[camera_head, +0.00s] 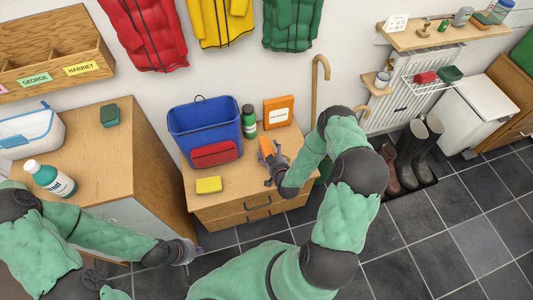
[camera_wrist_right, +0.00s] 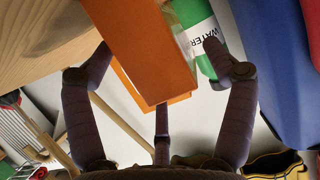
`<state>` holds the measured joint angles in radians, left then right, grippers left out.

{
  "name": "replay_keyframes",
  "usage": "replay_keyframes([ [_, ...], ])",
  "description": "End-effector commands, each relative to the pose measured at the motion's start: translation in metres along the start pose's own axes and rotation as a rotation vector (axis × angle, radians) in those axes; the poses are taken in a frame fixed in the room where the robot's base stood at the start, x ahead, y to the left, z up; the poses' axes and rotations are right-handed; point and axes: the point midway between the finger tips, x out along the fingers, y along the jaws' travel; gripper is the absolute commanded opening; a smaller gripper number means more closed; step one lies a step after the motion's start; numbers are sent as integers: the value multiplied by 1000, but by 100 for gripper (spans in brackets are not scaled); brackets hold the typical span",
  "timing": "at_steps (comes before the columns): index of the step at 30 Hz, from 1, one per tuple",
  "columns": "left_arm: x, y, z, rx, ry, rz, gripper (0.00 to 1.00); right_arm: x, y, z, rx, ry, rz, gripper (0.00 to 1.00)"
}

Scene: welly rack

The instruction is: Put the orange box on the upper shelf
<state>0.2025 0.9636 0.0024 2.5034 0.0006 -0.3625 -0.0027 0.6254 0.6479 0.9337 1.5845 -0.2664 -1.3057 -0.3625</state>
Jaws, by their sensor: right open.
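An orange box (camera_head: 279,112) with a white label stands upright at the back of the low wooden cabinet. A smaller orange piece (camera_head: 266,146) shows nearer, beside my right gripper (camera_head: 272,160). In the right wrist view, orange box surfaces (camera_wrist_right: 150,45) lie between the spread fingers of my right gripper (camera_wrist_right: 160,50), with no clear contact; whether these are one or two things is unclear. My left gripper (camera_head: 186,251) is low at the left, beside the taller cabinet; its finger opening is unclear. A wooden wall shelf (camera_head: 440,37) is at the upper right.
A green water bottle (camera_head: 249,121), a blue bin (camera_head: 205,125) with a red pouch (camera_head: 213,154) and a yellow sponge-like block (camera_head: 208,185) share the low cabinet. A walking stick (camera_head: 316,90) leans behind. The shelf holds several small items. Dark boots (camera_head: 417,145) stand at right.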

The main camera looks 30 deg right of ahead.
Motion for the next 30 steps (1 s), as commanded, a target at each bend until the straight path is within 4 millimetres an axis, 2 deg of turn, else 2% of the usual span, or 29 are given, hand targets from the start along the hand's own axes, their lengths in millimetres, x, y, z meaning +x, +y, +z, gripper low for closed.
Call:
replay_keyframes([
  [1,8,-3,0,0,0,0,0,9,-2,3,-2,3,-2,84],
  [6,17,-6,-1,0,0,0,0,30,-2,2,0,1,-1,84],
  [14,16,-6,-1,0,0,0,0,32,-2,0,1,-1,-1,84],
  [18,16,-6,-1,0,0,0,0,32,-2,0,1,-1,-1,45],
  [21,16,-6,-1,0,0,0,0,32,-2,1,1,-1,-1,22],
  [23,16,-6,-1,0,0,0,0,32,-2,1,1,-1,-1,21],
  [24,16,-6,-1,0,0,0,0,32,-2,0,0,0,-1,16],
  [30,16,-6,-1,0,0,0,0,32,-2,0,0,0,0,16],
])
